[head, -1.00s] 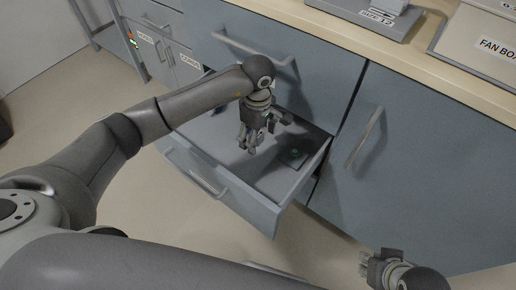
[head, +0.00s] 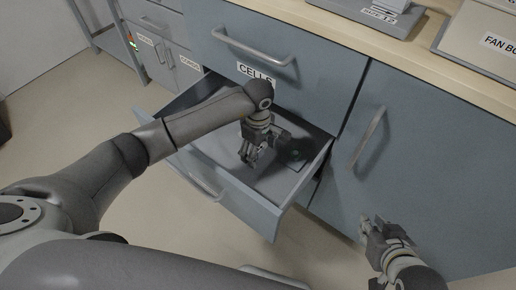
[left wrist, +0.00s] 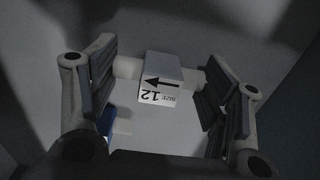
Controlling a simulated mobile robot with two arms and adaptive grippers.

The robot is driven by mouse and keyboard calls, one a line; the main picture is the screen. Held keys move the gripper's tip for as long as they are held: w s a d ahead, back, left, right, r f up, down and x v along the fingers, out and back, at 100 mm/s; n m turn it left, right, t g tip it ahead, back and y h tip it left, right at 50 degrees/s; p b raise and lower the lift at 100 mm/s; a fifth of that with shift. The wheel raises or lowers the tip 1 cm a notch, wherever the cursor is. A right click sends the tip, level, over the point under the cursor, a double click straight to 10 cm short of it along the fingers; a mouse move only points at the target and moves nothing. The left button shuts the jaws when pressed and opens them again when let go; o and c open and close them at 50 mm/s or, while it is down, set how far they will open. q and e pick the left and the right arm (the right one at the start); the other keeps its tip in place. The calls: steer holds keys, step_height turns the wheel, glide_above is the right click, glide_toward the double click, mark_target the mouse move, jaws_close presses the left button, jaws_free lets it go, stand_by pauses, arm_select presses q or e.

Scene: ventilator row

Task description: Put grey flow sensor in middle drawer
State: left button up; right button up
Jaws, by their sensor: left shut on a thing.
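The grey flow sensor (left wrist: 160,80) shows in the left wrist view, a grey block with white tube ends and a white label with an arrow and "12". It sits between the fingers of my left gripper (left wrist: 168,88), which is shut on it across its ends. In the head view my left gripper (head: 249,158) is down inside the open drawer (head: 225,192), below the front labelled CELLS. The sensor cannot be made out in the head view. My right gripper (head: 366,224) is in front of the right cabinet door; its finger opening is unclear.
A small dark thing with a green spot (head: 296,155) lies at the drawer's right side. A blue thing (left wrist: 105,122) shows beside the left finger in the wrist view. A closed drawer (head: 240,45) is above. The counter (head: 345,30) holds a grey tray and a box.

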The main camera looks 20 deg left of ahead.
steer(key=shift+w+a+r, duration=0.1)
steer(key=shift+w, duration=0.1)
arm_select(q)
steer(key=shift+f, duration=0.1)
steer(key=o, duration=1)
arm_select(e)
steer(key=shift+w+a+r+t, duration=0.1)
steer(key=shift+w+r+t, duration=0.15)
steer(key=shift+w+t, duration=0.05)
arm_select(q)
step_height(320, 180, up, 8)
steer(key=shift+f+p, duration=0.1)
steer(key=shift+p, duration=0.85)
steer(key=shift+r+p, duration=0.35)
steer(key=shift+r, duration=1.9)
arm_select(e)
steer(key=s+d+f+g, duration=0.1)
steer(key=s+g, duration=0.1)
steer(key=s, duration=0.2)
steer(key=s+d+f+g+h, duration=0.1)
steer(key=s+d+g, duration=0.1)
steer(key=s, duration=0.3)
steer(key=shift+s+f+g, duration=0.3)
steer(key=shift+f+g, duration=0.1)
steer(key=shift+g, duration=0.2)
